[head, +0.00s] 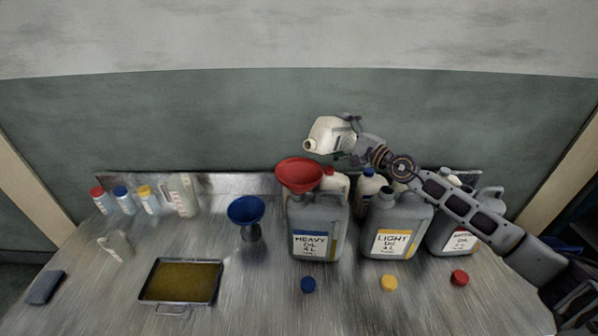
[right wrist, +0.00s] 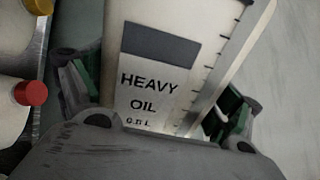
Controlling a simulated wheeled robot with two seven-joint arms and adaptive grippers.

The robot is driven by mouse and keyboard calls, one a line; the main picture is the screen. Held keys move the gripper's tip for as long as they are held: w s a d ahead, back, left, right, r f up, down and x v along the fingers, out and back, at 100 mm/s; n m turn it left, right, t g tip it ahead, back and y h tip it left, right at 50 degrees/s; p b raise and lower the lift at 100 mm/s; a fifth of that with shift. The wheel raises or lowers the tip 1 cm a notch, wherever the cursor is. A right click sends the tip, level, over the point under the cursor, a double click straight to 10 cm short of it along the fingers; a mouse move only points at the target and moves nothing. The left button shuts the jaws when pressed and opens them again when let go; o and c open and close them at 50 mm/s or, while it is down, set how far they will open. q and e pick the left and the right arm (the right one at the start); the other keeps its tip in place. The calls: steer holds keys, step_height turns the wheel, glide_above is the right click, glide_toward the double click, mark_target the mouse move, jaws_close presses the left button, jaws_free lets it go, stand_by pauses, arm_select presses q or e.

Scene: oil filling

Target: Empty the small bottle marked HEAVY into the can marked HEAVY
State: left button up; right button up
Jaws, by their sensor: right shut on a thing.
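My right gripper (head: 352,135) is shut on a small white bottle (head: 328,133) and holds it high above the bench. The bottle is tilted, with its open mouth pointing left and slightly down. In the right wrist view the bottle (right wrist: 165,60) fills the middle between the fingers, and its label reads HEAVY OIL. The grey can marked HEAVY OIL (head: 317,225) stands upright below, with a red funnel (head: 299,175) in its opening. The bottle's mouth is above the funnel and apart from it. No stream of oil shows. My left gripper is not in view.
The LIGHT OIL can (head: 396,225) and another grey can (head: 452,232) stand to the right. A blue funnel (head: 246,212), an oil tray (head: 181,281) and several small bottles (head: 122,198) are at left. Blue (head: 308,284), yellow (head: 389,282) and red (head: 459,277) caps lie in front.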

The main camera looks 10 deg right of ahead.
mark_target(340, 149)
step_height(340, 149, down, 2)
steer(key=shift+f+m, duration=0.1)
steer(key=shift+m, duration=0.8)
steer(key=shift+s+a+m+p, duration=0.15)
steer(key=shift+a+m+p, duration=0.15)
steer(key=shift+m+p, duration=0.6)
steer(key=shift+s+a+f+m+p, duration=0.3)
steer(key=shift+f+m+p, duration=0.2)
steer(key=shift+m, duration=0.3)
steer(key=shift+a+m, duration=0.1)
steer(key=shift+m, duration=0.2)
steer(key=shift+a+r+m+p, duration=0.15)
steer(key=shift+r+m+p, duration=0.4)
steer(key=shift+p, duration=0.8)
steer(key=shift+s+r+m+p, duration=0.1)
steer(key=shift+r+m+p, duration=0.2)
steer(key=shift+r, duration=0.65)
steer(key=shift+a+f+m+h, duration=0.1)
steer(key=shift+f+m+h, duration=0.2)
steer(key=shift+f+m, duration=0.55)
steer(key=shift+m, duration=0.8)
steer(key=shift+a+r+m, duration=0.15)
steer(key=shift+r+m, duration=0.4)
steer(key=shift+m, duration=0.55)
steer(key=shift+s+a+r+m, duration=0.15)
steer(key=shift+r+m, duration=0.3)
steer(key=shift+r, duration=0.45)
steer(key=shift+w+a+r+m, duration=0.15)
steer(key=shift+r+m, duration=0.3)
steer(key=shift+r, duration=0.4)
